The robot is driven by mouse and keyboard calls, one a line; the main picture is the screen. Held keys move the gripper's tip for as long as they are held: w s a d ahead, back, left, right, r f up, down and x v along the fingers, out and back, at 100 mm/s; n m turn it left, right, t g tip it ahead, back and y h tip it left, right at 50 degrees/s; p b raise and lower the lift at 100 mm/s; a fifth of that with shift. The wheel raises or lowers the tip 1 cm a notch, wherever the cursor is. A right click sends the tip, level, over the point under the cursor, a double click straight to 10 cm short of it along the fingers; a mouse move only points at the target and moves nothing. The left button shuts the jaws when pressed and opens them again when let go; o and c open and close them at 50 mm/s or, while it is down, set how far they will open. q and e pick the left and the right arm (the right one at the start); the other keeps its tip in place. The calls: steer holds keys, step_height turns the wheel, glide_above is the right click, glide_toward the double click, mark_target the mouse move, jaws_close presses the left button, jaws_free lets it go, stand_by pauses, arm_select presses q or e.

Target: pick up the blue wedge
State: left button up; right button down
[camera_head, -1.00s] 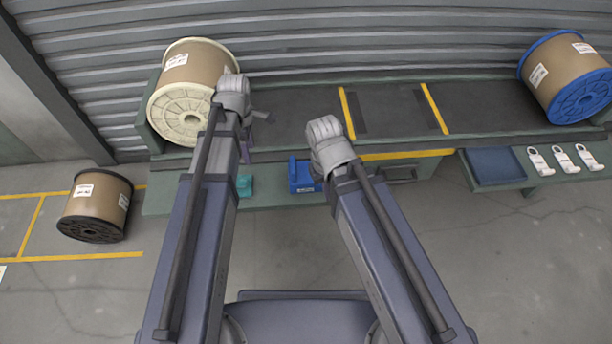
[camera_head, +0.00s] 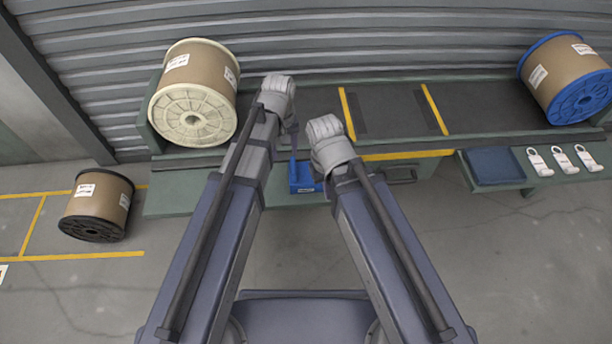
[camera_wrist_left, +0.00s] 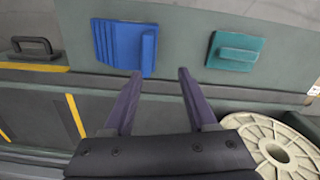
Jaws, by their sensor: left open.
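The blue wedge (camera_head: 302,178) lies on the lower green shelf, just below and left of my right wrist in the head view. In the left wrist view the blue wedge (camera_wrist_left: 124,46) shows ribbed steps on its left part and an upright slab at its right. My left gripper (camera_head: 293,140) is above the shelf near the wedge. In the left wrist view its fingers (camera_wrist_left: 160,74) are apart with nothing between them. The left fingertip is close to the wedge's lower right edge; I cannot tell whether they touch. My right jaws are hidden behind my right wrist.
A teal wedge (camera_wrist_left: 234,52) lies beside the blue one, hidden by my left arm in the head view. A cream spool (camera_head: 193,95) and a blue spool (camera_head: 568,78) stand on the bench. A dark handle (camera_wrist_left: 35,47) and a blue tray (camera_head: 494,167) are nearby.

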mark_target(293, 165)
arm_select(q)
steer(key=shift+s+d+m, duration=0.15)
steer(key=shift+d+m, duration=0.6)
steer(key=shift+m, duration=0.35)
steer(key=shift+f+b, duration=1.35)
steer(key=shift+f, duration=0.05)
steer(key=shift+r, duration=0.1)
steer(key=f+b, duration=0.5)
steer(key=shift+d+f, duration=0.15)
steer(key=shift+d, duration=0.25)
jaws_close()
